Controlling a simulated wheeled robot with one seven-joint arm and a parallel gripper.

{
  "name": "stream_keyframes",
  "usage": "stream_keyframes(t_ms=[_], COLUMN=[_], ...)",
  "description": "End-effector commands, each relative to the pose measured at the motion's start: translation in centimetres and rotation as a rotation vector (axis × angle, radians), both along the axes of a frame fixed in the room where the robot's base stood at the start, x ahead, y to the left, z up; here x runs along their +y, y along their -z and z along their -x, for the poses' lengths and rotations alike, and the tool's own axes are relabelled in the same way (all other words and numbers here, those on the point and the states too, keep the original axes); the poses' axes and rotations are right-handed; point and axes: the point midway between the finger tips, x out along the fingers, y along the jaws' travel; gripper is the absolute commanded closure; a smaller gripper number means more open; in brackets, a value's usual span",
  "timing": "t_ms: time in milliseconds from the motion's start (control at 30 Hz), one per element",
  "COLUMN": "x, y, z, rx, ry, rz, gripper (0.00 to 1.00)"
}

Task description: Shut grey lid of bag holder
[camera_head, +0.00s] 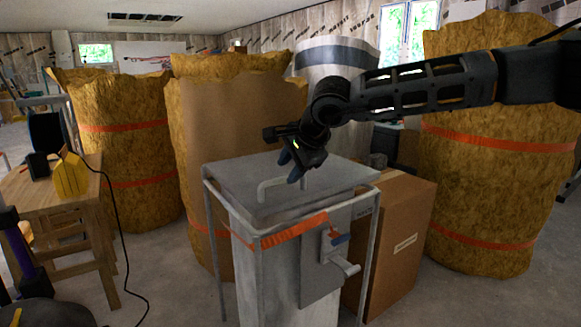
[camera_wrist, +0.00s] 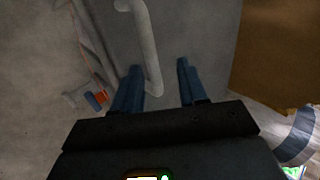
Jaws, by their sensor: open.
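The grey lid (camera_head: 235,174) lies roughly level across the top of the bag holder (camera_head: 214,240) in the head view; I cannot tell whether it sits fully down. A pale bent-bar handle (camera_head: 272,184) stands on the lid. My gripper (camera_head: 291,172) is above the lid, beside the right part of the handle, pointing down. In the wrist view my gripper (camera_wrist: 158,76) is open, with blue fingers apart. The handle (camera_wrist: 147,45) runs between them, closer to the left finger. I cannot tell whether they touch. The lid also shows grey behind the fingers (camera_wrist: 195,30).
A cardboard box (camera_head: 402,235) stands close to the right of the holder. Large tan bags with orange straps stand behind (camera_head: 215,125) and at right (camera_head: 480,160). A wooden table (camera_head: 85,205) is at left, with a dark cable hanging.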

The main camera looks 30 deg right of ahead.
Motion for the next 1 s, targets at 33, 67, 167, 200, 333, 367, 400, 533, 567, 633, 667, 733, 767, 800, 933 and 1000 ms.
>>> stream_keyframes(t_ms=[33,67,167,200,333,367,400,533,567,633,667,733,767,800,933,1000], x=[0.0,0.0,-0.1,-0.1,-0.1,-0.1,-0.1,0.0,0.0,0.0,0.0,0.0,0.0,0.0,0.0,0.0], y=[-0.2,-0.4,-1.3,-1.8,-3.5,-3.9,-4.3,-5.4,-5.6,-5.9,-5.9,-6.0,-6.0,-6.0,-6.0,-6.0], z=[0.1,0.2,0.9,1.3,2.7,3.1,3.5,4.4,4.6,4.9,4.9,5.0,5.0,5.0,5.0,5.0], rx=[0.000,0.000,-0.001,-0.001,-0.001,-0.001,0.000,-0.001,0.000,0.000,0.000,0.000,0.000,0.000,0.000,0.000], ry=[0.000,0.000,0.000,0.000,0.001,0.001,0.000,0.000,0.001,0.001,0.001,0.001,0.001,0.001,0.000,0.000], rz=[0.000,0.000,0.001,0.001,0.000,0.001,0.001,0.001,0.001,0.001,0.001,0.001,0.001,0.001,0.000,0.000], gripper=[0.58,0.58,0.58,0.58,0.58,0.58,0.58,0.58,0.58,0.58,0.58,0.58,0.58,0.58,0.58,0.58])
